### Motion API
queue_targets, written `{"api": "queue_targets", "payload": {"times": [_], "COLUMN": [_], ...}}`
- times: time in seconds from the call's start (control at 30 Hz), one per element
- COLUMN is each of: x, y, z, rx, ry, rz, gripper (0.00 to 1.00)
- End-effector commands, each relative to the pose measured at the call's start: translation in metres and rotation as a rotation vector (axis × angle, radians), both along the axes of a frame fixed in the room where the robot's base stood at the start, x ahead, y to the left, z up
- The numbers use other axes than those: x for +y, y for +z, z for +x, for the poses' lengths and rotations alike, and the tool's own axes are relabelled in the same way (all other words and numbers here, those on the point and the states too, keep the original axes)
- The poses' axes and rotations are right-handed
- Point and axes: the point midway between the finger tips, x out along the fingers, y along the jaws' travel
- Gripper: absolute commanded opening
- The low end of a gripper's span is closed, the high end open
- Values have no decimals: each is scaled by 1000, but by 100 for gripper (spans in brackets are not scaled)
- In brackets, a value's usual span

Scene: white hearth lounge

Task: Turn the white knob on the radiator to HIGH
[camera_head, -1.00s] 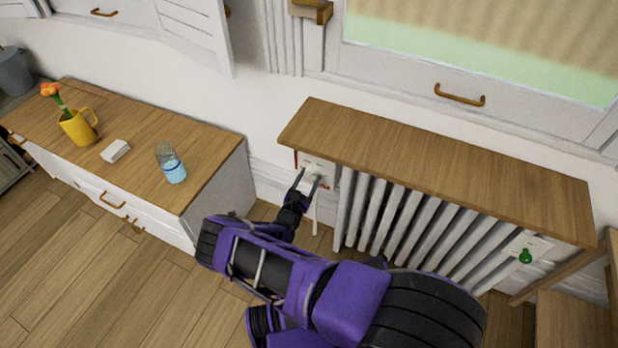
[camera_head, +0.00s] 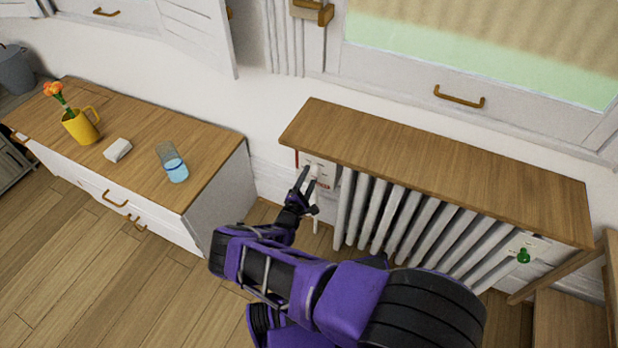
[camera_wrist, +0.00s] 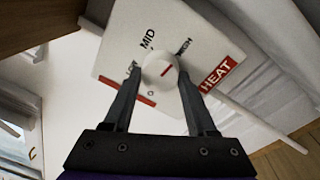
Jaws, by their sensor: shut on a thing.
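The white knob (camera_wrist: 158,69) sits on a white plate (camera_wrist: 125,42) with LOW, MID and HIGH marks around it and a red HEAT label (camera_wrist: 218,74). My gripper (camera_wrist: 160,82) is shut on the knob, one finger on each side. The HIGH mark is partly hidden near the right finger. In the head view my gripper (camera_head: 308,177) reaches the plate at the left end of the radiator (camera_head: 400,222); the knob (camera_head: 316,171) is small there.
A wooden shelf (camera_head: 430,170) overhangs the radiator and plate. A green knob (camera_head: 523,256) is at the radiator's right end. A cabinet (camera_head: 215,150) at the left holds a yellow mug, a white block and a glass. Open floor lies between cabinet and radiator.

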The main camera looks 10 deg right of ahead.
Motion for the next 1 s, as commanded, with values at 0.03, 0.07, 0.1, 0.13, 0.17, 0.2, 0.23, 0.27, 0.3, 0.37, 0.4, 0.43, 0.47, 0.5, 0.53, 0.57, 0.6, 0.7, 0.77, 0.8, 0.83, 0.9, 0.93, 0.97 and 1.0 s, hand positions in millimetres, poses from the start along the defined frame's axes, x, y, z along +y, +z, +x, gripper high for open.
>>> {"api": "queue_targets", "payload": {"times": [0.03, 0.07, 0.1, 0.13, 0.17, 0.2, 0.23, 0.27, 0.3, 0.37, 0.4, 0.43, 0.47, 0.5, 0.53, 0.57, 0.6, 0.7, 0.77, 0.8, 0.83, 0.9, 0.93, 0.97, 1.0], "x": [0, 0, 0, 0, 1, 1, 1, 0, 0, 0, 0, 0, 0, 0, 0, 0, 0, 0, 0, 0, 0, 0, 0, 0, 0], "y": [1, 1, 1, 1, 1, 1, 1, 1, 1, 1, 1, 1, 1, 1, 1, 1, 1, 1, 1, 1, 1, 1, 1, 1, 1], "z": [0, 0, 1, 1, 1, 1, 1, 1, 1, 1, 1, 1, 1, 1, 1, 1, 1, 1, 1, 1, 1, 1, 1, 1, 1], "rx": [-17, -26, -37, -45, -52, -59, -65, -69, -75, -81, -85, -87, -88, -89, -90, -90, -91, -91, -91, -91, -91, -91, -91, -90, -90], "ry": [0, 0, 0, 1, 1, 1, 1, 1, 1, 1, 0, 1, 1, 1, 1, 1, 0, 0, 0, 0, 0, -1, -1, -1, -1], "rz": [20, 33, 48, 58, 67, 78, 86, 91, 99, 108, 112, 115, 116, 119, 120, 120, 121, 121, 121, 121, 121, 122, 122, 121, 121], "gripper": [2, 2, 2, 2, 2, 2, 2, 2, 2, 2, 2, 2, 2, 2, 2, 2, 2, 2, 2, 2, 2, 65, 70, 75, 83]}}
